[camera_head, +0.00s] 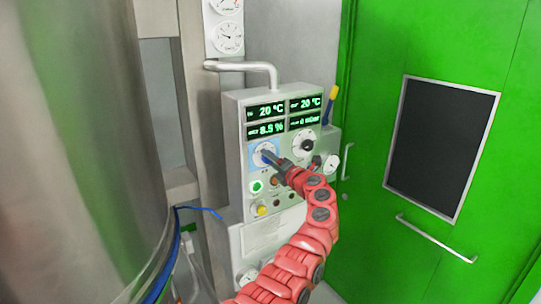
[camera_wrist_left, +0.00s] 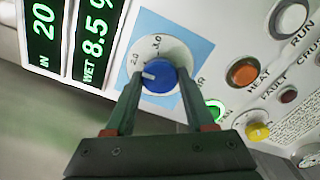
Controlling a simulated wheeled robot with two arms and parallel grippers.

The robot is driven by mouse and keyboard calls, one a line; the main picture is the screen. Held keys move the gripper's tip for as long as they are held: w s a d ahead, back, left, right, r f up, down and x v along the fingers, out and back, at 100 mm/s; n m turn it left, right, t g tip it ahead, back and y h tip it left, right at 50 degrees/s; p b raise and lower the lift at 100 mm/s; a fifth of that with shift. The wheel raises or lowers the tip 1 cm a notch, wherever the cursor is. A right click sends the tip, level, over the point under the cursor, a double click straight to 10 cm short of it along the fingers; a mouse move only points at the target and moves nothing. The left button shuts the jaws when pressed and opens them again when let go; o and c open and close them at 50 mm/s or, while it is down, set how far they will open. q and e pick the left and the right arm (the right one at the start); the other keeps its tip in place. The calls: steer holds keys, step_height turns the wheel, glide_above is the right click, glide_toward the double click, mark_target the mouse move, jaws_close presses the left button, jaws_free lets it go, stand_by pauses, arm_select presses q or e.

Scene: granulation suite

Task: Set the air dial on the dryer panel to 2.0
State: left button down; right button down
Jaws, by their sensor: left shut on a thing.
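The dryer panel (camera_head: 233,140) stands in the middle of the head view. Its air dial is a blue knob (camera_wrist_left: 160,76) on a round white scale over a light blue square (camera_wrist_left: 200,55); in the head view the dial (camera_head: 264,147) is partly covered by my gripper. My left gripper (camera_wrist_left: 155,88) is shut on the blue knob, one finger on each side; it also shows in the head view (camera_head: 272,160). The knob's white mark points left in the wrist view, close to the 2.0 label (camera_wrist_left: 137,58). My right gripper is not in view.
A second, black knob (camera_head: 304,145) sits to the right on the panel, below green displays (camera_head: 265,111). Several buttons lie below, including a lit green one (camera_head: 257,187) and a yellow one (camera_head: 262,209). A steel vessel (camera_head: 80,150) stands left, green doors (camera_head: 390,60) right.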

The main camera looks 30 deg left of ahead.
arm_select(q)
steer(key=shift+m, duration=0.3)
steer(key=shift+c, duration=1.3)
jaws_free()
steer(key=shift+d, duration=0.15)
steer(key=b+v, duration=0.6)
steer(key=v, duration=1.1)
